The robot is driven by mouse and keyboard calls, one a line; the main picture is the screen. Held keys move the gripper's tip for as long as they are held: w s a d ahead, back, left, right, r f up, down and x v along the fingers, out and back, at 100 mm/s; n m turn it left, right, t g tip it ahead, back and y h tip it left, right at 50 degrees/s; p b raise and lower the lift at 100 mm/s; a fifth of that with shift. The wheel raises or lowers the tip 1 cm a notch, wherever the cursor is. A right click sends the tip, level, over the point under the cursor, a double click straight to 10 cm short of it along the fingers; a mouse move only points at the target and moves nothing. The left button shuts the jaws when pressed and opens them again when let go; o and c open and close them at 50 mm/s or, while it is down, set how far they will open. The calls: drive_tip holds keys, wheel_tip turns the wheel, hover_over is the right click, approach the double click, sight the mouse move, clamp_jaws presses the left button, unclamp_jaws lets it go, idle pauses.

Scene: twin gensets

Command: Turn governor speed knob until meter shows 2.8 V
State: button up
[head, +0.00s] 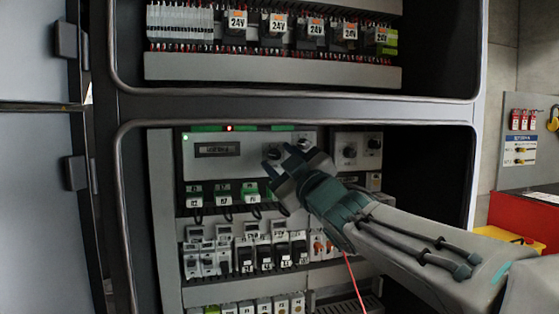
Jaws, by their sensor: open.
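My gripper (281,159) is in front of the lower cabinet bay, with its fingers open at the right part of a grey control unit. A dark round knob (274,153) shows partly beside the fingertips; I cannot tell whether the fingers touch it. The unit has a small dark display (218,150), whose text is too small to read. Two more dark knobs, a nearer one (350,150) and a farther one (374,143), sit on a module to the right. I cannot tell which knob is the governor speed knob. No voltage reading is legible. My gripper and arm hide part of the panel.
An open cabinet door (35,60) stands at the left. A horizontal frame bar (290,108) separates the bays; relays marked 24V (277,22) fill the upper one. Terminals and breakers (245,250) lie below. A thin red cable (354,280) hangs under my arm.

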clamp_jaws()
